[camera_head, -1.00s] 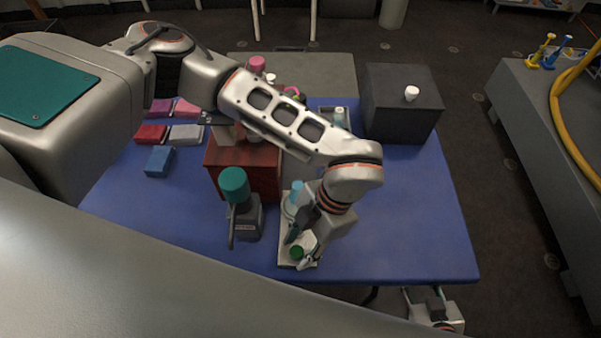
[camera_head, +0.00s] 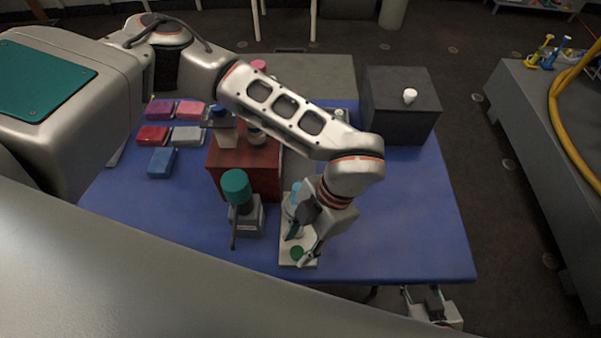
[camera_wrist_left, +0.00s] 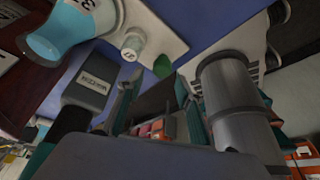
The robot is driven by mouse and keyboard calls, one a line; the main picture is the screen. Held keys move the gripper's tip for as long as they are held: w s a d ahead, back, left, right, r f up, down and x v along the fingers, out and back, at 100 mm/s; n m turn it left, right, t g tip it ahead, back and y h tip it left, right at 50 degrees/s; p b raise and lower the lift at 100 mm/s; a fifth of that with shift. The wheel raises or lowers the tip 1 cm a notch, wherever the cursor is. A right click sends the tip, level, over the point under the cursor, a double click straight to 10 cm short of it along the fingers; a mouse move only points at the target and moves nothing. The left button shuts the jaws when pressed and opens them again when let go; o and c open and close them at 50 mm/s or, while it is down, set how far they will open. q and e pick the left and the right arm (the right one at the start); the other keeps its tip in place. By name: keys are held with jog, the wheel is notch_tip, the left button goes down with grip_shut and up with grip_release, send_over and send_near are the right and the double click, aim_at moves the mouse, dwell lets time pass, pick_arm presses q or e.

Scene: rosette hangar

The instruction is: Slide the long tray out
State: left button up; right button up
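The long tray (camera_head: 286,250) is a narrow pale tray on the blue table, with its near end close to the front edge. It also shows in the wrist view (camera_wrist_left: 168,36). It bears a light-blue flask (camera_wrist_left: 57,32), a white-capped item (camera_wrist_left: 132,44) and a green piece (camera_wrist_left: 162,66). My left gripper (camera_head: 300,246) is over the near half of the tray, pointing down, fingers apart with nothing seen between them. Whether a finger touches the tray is unclear. My right gripper (camera_head: 433,300) is low, beyond the table's front edge; its fingers are too small to judge.
A grey device with a teal top (camera_head: 236,187) stands just left of the tray. A dark red box (camera_head: 262,178) is behind it. Several coloured packs (camera_head: 162,161) lie at left. A black box (camera_head: 402,105) stands at the back right. The table's right side is clear.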

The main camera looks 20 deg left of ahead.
pick_arm(q)
notch_tip(320, 180, up, 2)
jog(key=shift+r+p, duration=0.15)
jog(key=shift+p, duration=0.35)
jog(key=shift+r+p, duration=0.65)
jog(key=shift+r, duration=0.7)
